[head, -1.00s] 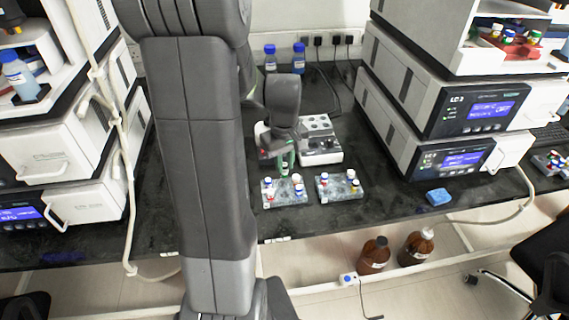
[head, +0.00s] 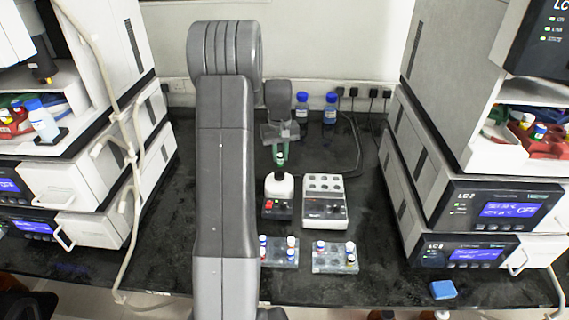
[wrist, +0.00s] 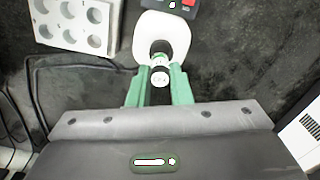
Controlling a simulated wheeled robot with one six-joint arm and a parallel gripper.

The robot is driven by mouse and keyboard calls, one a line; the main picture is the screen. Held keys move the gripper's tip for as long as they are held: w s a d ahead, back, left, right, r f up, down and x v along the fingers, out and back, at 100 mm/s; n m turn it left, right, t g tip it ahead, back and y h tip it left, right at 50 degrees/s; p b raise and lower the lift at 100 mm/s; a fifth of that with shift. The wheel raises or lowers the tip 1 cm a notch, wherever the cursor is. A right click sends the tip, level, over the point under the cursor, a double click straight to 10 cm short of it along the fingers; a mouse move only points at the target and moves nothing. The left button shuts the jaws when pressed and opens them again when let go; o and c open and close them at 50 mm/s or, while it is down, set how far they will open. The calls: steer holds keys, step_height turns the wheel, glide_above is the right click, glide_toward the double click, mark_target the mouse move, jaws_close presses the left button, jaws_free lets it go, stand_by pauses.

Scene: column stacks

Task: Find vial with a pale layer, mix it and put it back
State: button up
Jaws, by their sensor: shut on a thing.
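My gripper (head: 281,158) has green fingers and is shut on a white-capped vial (wrist: 160,77). The vial's cap has dark writing; its liquid and any pale layer cannot be made out. My gripper also shows in the wrist view (wrist: 159,88). The vial is close to the white vortex mixer (head: 279,188), whose dark cup lies just beyond the cap in the wrist view (wrist: 162,30). I cannot tell whether vial and cup touch.
A grey-white block with round wells (head: 325,203) stands right of the mixer. Blue-capped bottles (head: 330,110) stand behind. Instrument stacks (head: 475,210) flank the bench on both sides. A blue sponge (head: 443,290) lies at the front right.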

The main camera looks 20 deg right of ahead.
mark_target(279, 166)
steer(key=shift+w+f+b, duration=0.3)
steer(key=shift+f+b, duration=0.35)
steer(key=shift+f, duration=0.3)
steer(key=shift+w+f+b, duration=0.25)
steer(key=shift+f+b, duration=0.4)
steer(key=shift+f, duration=0.3)
steer(key=shift+f+b, duration=0.6)
steer(key=shift+f, duration=0.65)
stand_by(2.4)
stand_by(0.7)
step_height(279, 166, up, 6)
steer(key=p, duration=0.4)
stand_by(0.3)
stand_by(0.3)
